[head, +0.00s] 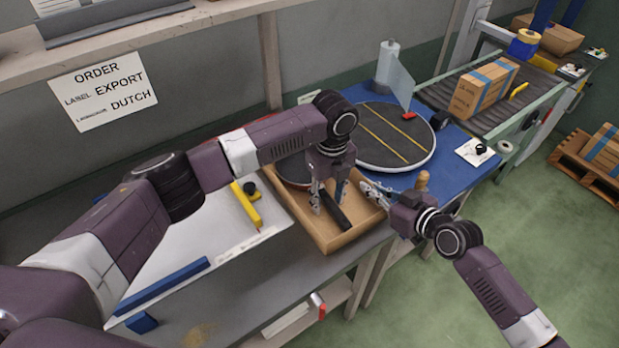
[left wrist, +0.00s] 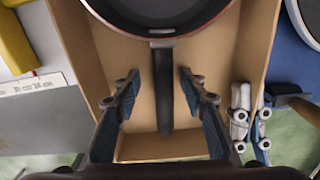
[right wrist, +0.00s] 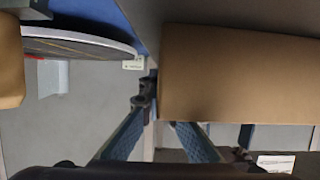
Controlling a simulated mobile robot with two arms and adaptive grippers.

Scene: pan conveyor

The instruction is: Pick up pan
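The dark pan (left wrist: 165,15) lies in an open cardboard box (left wrist: 88,50), its black handle (left wrist: 163,95) pointing toward the box's near side. In the head view the pan (head: 294,172) is partly hidden by my left arm. My left gripper (head: 330,192) is over the box. In the left wrist view its fingers (left wrist: 160,85) are open, one on each side of the handle, with gaps visible. My right gripper (head: 375,188) is at the box's right side, outside it. Its fingers (right wrist: 161,112) are apart, and the right fingertip is hidden by the cardboard wall. I see nothing held in it.
A round turntable (head: 395,137) stands on the blue table right behind the box, close to my right gripper. A yellow tool (head: 246,205) lies on the white board left of the box. A conveyor (head: 430,95) carries a taped carton (head: 484,88) at the back right.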

